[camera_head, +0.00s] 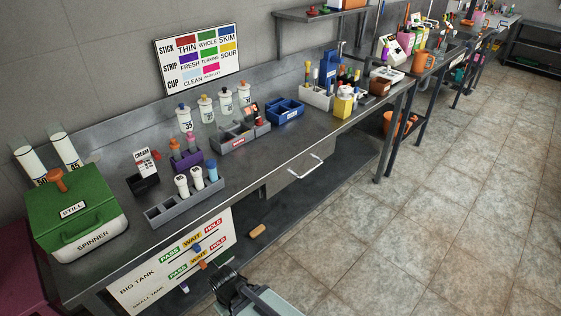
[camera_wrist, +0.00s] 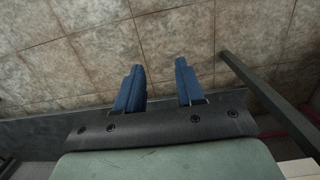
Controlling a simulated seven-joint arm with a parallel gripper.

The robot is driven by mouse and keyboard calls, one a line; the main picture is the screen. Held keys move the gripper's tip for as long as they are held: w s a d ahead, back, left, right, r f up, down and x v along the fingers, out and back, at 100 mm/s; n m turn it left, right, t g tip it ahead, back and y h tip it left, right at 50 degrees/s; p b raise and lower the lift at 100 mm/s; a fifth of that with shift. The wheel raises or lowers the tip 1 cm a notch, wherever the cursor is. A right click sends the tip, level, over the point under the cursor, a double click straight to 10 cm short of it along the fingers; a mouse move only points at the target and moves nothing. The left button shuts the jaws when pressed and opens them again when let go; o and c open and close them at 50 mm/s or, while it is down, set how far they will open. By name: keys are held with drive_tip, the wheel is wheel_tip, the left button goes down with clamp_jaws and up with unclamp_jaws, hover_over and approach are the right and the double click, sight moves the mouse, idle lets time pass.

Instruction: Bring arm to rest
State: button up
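My gripper (camera_wrist: 160,80) shows in the wrist view with its two blue fingers apart and nothing between them. Beyond the fingers is tiled floor. In the head view, a dark and pale part of my arm (camera_head: 245,296) shows at the bottom edge, in front of the bench (camera_head: 270,168). The fingers cannot be made out there.
The bench holds a green spinner box (camera_head: 72,213), a grey rack of vials (camera_head: 187,205), a blue tray (camera_head: 285,110) and several bottles. A panel with sliders (camera_head: 165,270) hangs on its front, left of a drawer handle (camera_head: 307,167). Floor to the right is clear.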

drive_tip(key=s+d+f+m+g, duration=0.2)
drive_tip(key=s+d+f+m, duration=0.1)
drive_tip(key=d, duration=0.7)
drive_tip(key=s+d+f+m+g, duration=0.2)
drive_tip(key=s+d+f, duration=0.3)
drive_tip(key=d+f, duration=0.3)
drive_tip(key=s+d+f+m+g, duration=0.2)
drive_tip(key=s+d+f, duration=0.3)
drive_tip(key=d, duration=0.8)
drive_tip(key=shift+f+m+y, duration=0.4)
drive_tip(key=shift+f+m, duration=0.05)
drive_tip(key=shift+m, duration=0.45)
